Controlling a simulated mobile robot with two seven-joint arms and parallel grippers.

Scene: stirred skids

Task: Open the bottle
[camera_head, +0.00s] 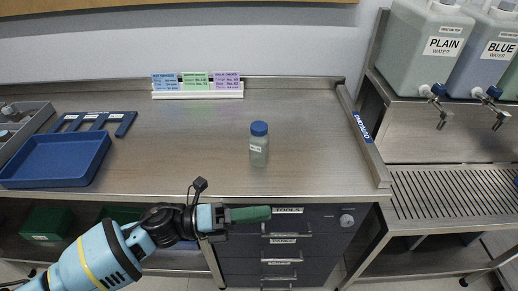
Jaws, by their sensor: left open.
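The bottle (259,152) stands upright on the metal worktop, a little right of its middle. It is small, with a greyish-green body, a white label and a blue cap (259,128) that sits on its top. My left gripper (262,214) is in front of the worktop's front edge, nearer to me than the bottle and apart from it. The gripper is open and its green finger points to the right; the view from the side hides the gap between the fingers. My right gripper is not in view.
A blue tray (58,160) and a blue slotted rack (92,122) are on the left. Colored cards (197,85) stand at the back. Large water containers (428,45) with taps are on the right. Drawers (281,262) are below. The worktop around the bottle is clear.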

